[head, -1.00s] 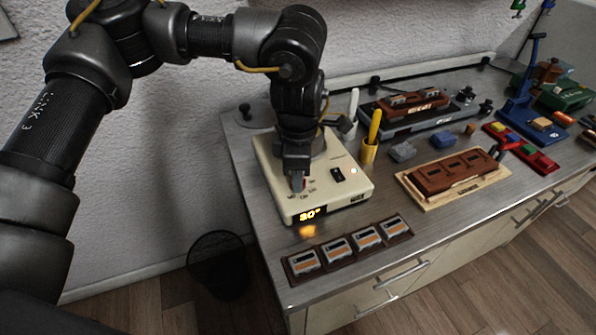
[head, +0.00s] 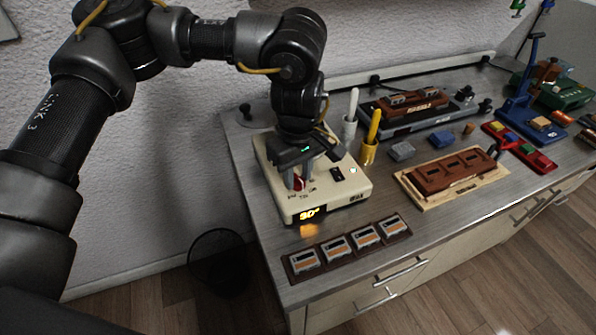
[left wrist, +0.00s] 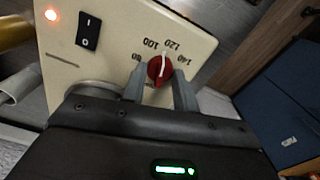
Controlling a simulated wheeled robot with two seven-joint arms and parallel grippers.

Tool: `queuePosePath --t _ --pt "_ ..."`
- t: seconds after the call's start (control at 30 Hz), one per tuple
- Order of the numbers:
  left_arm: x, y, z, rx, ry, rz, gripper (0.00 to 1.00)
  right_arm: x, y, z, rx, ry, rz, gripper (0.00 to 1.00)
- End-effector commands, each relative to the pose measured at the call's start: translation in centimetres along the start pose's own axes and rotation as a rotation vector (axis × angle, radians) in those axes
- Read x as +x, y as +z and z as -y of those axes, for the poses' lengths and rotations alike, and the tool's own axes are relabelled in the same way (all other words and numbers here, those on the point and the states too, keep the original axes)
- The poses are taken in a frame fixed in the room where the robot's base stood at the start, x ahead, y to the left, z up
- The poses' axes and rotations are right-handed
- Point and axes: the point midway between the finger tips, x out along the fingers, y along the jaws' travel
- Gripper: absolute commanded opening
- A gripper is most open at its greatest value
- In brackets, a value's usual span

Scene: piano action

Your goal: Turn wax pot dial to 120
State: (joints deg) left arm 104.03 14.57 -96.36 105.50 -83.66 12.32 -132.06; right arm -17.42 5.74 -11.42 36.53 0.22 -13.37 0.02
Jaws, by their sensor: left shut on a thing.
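The wax pot (head: 345,190) is a cream box on the bench with a lit orange display (head: 310,214) that seems to read 90°, though its digits are small. Its red dial (left wrist: 158,68) has a white pointer. In the left wrist view the pointer stands roughly between the 100 and 120 marks. My left gripper (head: 299,182) reaches down over the pot's front panel, and its grey fingers (left wrist: 159,85) are shut on the dial, one on each side. The dial is partly hidden in the head view. My right gripper is not in view.
A black rocker switch (left wrist: 88,31) and a small lit lamp (left wrist: 51,15) are on the panel. A row of small blocks on a dark tray (head: 290,270) lies in front. A wooden board (head: 430,203) lies further right.

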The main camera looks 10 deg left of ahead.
Motion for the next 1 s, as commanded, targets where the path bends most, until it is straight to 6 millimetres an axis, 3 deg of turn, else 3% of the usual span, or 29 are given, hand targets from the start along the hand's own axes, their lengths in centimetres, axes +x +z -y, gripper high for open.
queuePosePath --t 0.4,0.97,1.0 --pt "-0.07 -0.02 -0.04 0.197 0.002 -0.001 0.07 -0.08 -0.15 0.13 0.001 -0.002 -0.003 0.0" --pt "-0.05 -0.01 -0.03 0.229 0.001 -0.001 0.07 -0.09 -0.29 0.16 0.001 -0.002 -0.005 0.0" --pt "-0.05 -0.01 -0.03 0.229 0.001 -0.001 0.31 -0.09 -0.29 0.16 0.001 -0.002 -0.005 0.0"
